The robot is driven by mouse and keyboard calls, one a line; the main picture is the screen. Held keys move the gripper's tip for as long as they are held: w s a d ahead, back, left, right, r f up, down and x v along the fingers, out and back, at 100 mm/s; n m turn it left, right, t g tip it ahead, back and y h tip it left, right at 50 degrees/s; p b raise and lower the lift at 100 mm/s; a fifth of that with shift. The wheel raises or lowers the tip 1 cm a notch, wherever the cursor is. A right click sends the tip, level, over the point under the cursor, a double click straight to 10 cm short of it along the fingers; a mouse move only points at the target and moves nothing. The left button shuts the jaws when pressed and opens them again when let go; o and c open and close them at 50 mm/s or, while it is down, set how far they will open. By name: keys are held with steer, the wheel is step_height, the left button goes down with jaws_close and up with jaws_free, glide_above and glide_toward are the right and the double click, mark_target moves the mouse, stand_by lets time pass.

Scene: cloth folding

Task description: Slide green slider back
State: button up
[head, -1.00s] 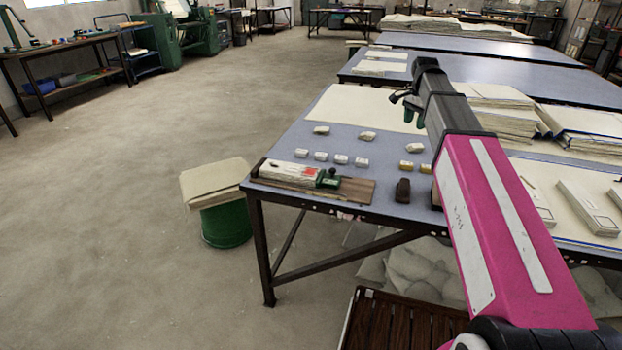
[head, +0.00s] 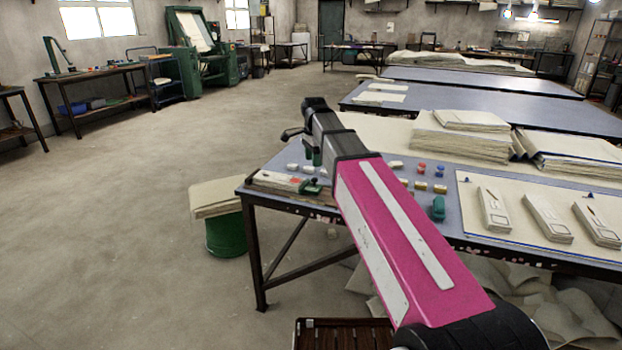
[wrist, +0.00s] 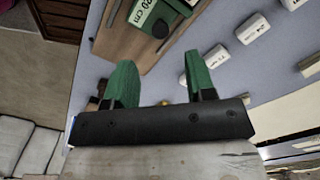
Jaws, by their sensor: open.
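The green slider (head: 311,187) sits at the right end of a cream block (head: 272,179) with a red mark, near the table's front left corner. In the head view my gripper (head: 312,153) is above the table near the slider, and my arm hides part of the table.
Several small white blocks (wrist: 253,28) lie to the right of the slider. A dark green object (head: 438,208) stands near the table's front edge. Paper stacks (head: 460,140) lie farther back. A green bin (head: 227,235) stands on the floor to the left.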

mark_target(312, 185)
step_height(312, 185, down, 8)
steer(key=shift+d+r, duration=0.1)
steer(key=shift+r, duration=0.1)
stand_by(0.3)
